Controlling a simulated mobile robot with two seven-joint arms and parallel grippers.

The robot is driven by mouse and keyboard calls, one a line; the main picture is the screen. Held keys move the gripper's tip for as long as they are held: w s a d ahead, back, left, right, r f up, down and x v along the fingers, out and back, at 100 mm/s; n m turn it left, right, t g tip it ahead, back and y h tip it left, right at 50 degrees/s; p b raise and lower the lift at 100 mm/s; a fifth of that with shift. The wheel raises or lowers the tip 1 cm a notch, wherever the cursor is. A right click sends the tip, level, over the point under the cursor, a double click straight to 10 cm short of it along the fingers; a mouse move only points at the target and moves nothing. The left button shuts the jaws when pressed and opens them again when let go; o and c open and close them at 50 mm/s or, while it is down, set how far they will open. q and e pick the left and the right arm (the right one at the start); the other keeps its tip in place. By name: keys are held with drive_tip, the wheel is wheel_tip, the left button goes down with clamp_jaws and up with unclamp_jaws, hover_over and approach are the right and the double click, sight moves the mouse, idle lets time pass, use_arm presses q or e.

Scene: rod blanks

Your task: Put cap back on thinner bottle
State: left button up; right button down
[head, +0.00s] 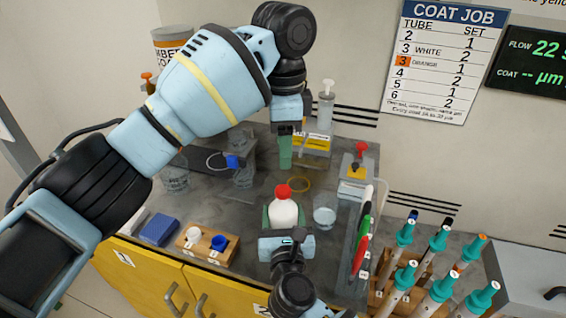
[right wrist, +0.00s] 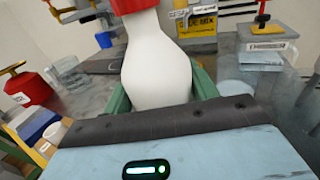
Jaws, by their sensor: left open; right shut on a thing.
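A white bottle (head: 284,213) with a red cap (head: 283,190) on its top stands upright near the front middle of the grey bench. My right gripper (head: 285,222) is shut on this bottle, with green fingers on both sides of its body. In the right wrist view the white bottle (right wrist: 156,65) fills the middle, and its red top (right wrist: 133,6) is cut off by the frame edge. My left gripper (head: 285,152) is open, pointing down above the bench behind the bottle and apart from it. I cannot read a label on the bottle.
A clear beaker (head: 325,215) stands close right of the bottle. A wooden block (head: 207,247) with white and blue round pieces lies front left, beside a blue block (head: 159,229). A yellow ring (head: 299,184) lies behind. Capped tubes (head: 438,240) stand right. A red container (right wrist: 27,88) shows in the wrist view.

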use_arm(q)
wheel_tip(320, 180, up, 2)
drive_tip(key=shift+r, duration=0.1)
use_arm(e)
drive_tip(key=shift+c, duration=1.9)
unclamp_jaws()
use_arm(q)
drive_tip(key=shift+w+f, duration=0.1)
drive_tip(key=shift+f, duration=0.35)
use_arm(e)
drive_tip(key=s, duration=0.7)
drive_tip(key=shift+s+d, duration=0.3)
drive_tip(key=shift+s, duration=0.1)
